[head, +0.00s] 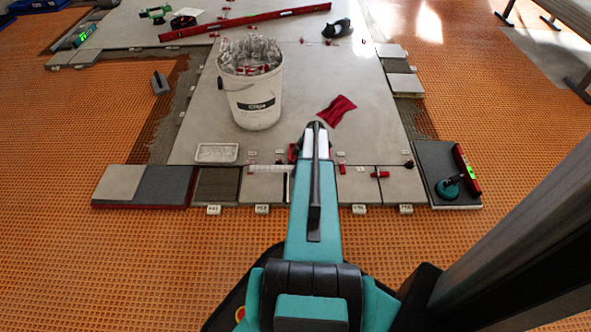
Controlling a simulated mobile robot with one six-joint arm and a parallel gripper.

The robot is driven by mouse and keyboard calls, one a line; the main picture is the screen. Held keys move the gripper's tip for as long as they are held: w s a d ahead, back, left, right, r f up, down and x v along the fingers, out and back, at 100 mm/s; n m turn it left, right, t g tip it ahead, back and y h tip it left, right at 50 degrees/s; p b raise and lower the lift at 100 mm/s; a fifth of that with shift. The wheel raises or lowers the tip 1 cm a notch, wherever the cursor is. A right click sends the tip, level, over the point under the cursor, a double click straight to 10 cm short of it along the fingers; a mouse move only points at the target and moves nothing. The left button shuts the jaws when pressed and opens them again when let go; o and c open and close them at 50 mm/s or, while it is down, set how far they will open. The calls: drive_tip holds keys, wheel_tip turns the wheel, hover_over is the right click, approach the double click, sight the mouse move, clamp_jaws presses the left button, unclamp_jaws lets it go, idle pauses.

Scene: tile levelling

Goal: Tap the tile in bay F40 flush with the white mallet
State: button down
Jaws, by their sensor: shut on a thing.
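My gripper (316,131) is at the far end of my teal arm, over the near row of bays; its fingers are hardly visible. Small white labels stand along the row's front edge. The leftmost label (214,210) seems to read F40, but is too small to be sure. Above it lies a dark, ridged bay (218,186). Grey tiles (255,189) lie to its right. My arm hides the middle of the row.
A white bucket (256,108) with clear contents stands behind the row, left of my gripper. A red cloth (336,110) lies right of it. A white tray (217,153) is behind the ridged bay. A green suction cup (448,188) and red level (467,169) are at right.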

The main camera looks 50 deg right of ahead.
drive_tip(key=shift+r+p, duration=0.95)
drive_tip(key=shift+r, duration=1.1)
wheel_tip(320, 180, down, 5)
drive_tip(key=shift+f+b, duration=0.2)
drive_tip(key=shift+b, duration=0.9)
drive_tip(key=shift+r+p, duration=1.5)
drive_tip(key=shift+r, duration=1.25)
